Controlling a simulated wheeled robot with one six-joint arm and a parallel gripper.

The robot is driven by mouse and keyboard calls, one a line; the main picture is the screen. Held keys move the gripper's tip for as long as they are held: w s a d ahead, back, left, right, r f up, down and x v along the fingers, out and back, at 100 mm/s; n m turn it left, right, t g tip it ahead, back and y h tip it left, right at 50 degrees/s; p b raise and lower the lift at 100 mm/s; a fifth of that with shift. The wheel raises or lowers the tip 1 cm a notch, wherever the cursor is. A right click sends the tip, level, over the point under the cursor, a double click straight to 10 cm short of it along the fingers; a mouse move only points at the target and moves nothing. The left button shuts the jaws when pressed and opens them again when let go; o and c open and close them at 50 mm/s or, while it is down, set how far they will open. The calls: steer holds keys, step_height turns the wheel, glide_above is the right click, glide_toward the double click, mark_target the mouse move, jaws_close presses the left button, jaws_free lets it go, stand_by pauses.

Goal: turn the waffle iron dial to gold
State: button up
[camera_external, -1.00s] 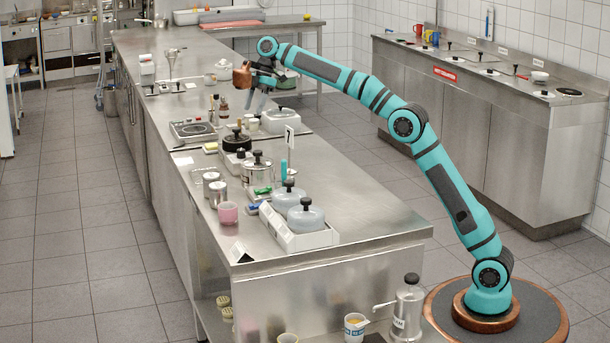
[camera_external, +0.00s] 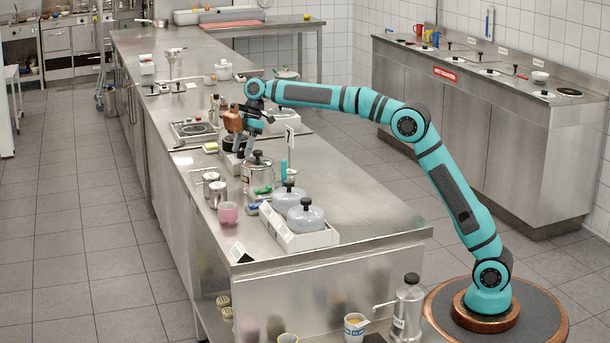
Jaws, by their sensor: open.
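My gripper (camera_external: 240,148), with a copper-coloured body, points down over the middle of the steel counter (camera_external: 345,205). It is open, with nothing seen between its fingers. Directly below and behind it is a low appliance with a dark round top (camera_external: 229,144), probably the waffle iron, now mostly hidden by my gripper and the arm's end. I cannot make out its dial, the gold mark or whether a finger touches it.

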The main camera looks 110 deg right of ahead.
steer(key=shift+w+f, duration=0.1)
steer(key=shift+f, duration=0.1)
steer(key=c, duration=1)
